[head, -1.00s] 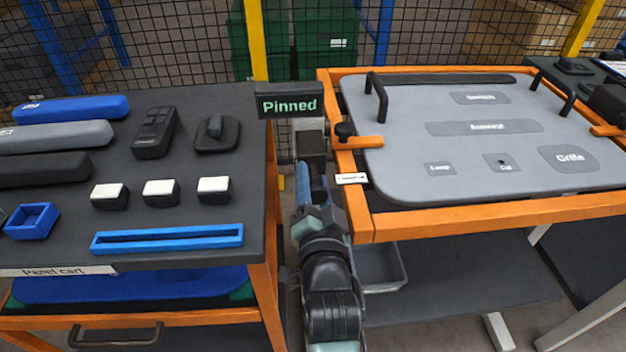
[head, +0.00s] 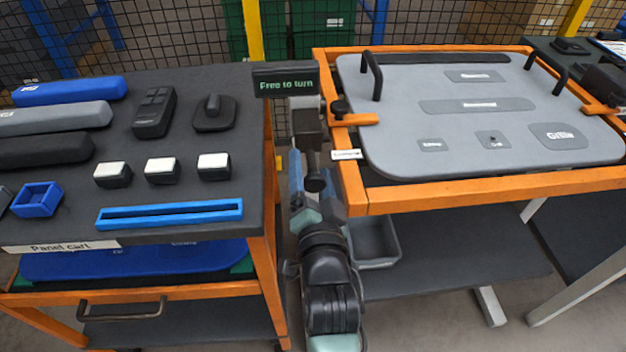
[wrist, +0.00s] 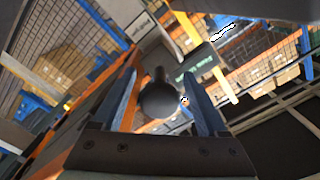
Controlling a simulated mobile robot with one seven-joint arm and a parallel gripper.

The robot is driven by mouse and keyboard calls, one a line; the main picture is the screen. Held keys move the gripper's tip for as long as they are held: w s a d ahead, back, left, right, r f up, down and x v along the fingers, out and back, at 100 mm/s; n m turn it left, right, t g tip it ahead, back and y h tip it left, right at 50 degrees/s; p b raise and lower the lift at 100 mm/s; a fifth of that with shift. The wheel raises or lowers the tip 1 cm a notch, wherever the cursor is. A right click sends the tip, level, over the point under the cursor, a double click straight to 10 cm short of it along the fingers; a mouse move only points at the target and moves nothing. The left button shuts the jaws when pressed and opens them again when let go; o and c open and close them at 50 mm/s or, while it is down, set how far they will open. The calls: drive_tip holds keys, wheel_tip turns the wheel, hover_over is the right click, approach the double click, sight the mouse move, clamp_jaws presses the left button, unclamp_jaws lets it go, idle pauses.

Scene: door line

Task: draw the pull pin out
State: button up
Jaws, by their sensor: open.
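The pull pin's round black knob (head: 316,181) shows in the head view in front of the dark block under the sign. In the wrist view the knob (wrist: 160,99) and its short stem sit between the two blue fingers of my gripper (wrist: 165,100), with gaps on both sides. My gripper (head: 311,178) is open around the knob. A small sign (head: 286,85) above the block reads "Free to turn". How far the pin's shaft sticks out is hidden.
A grey panel (head: 480,145) lies in an orange frame (head: 480,190) at right, with a second black knob (head: 340,108) on its left bracket. The panel cart (head: 190,110) at left bears blocks and trays. My arm is in the narrow gap between them.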

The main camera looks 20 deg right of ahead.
drive_tip(key=v, duration=1.3)
drive_tip(key=shift+w+r, duration=0.15)
drive_tip(key=w+a+r+n+t+y, duration=0.1)
drive_tip(key=w+a+r+n+t, duration=0.1)
drive_tip(key=r, duration=0.7)
drive_tip(key=w+a+r+n+t+y, duration=0.1)
drive_tip(key=w+a+r+n+t, duration=0.15)
drive_tip(key=r, duration=0.55)
drive_tip(key=w+a+r+n+t+y, duration=0.1)
drive_tip(key=a+r+n, duration=0.15)
drive_tip(key=r, duration=0.65)
drive_tip(key=s+a+r+n+t+p, duration=0.1)
drive_tip(key=r+p, duration=0.4)
drive_tip(key=r, duration=0.6)
drive_tip(key=s+a+r+n+t+y+p, duration=0.1)
drive_tip(key=r+p, duration=0.5)
drive_tip(key=r, duration=0.6)
drive_tip(key=s+a+r+n+t+y+p, duration=0.1)
drive_tip(key=r+p, duration=0.5)
drive_tip(key=r, duration=0.6)
drive_tip(key=s+a+n+t, duration=0.1)
drive_tip(key=s+a+n, duration=0.1)
drive_tip(key=s, duration=0.1)
drive_tip(key=shift+a, duration=0.2)
drive_tip(key=shift+s+f+t, duration=0.1)
drive_tip(key=shift+t, duration=0.15)
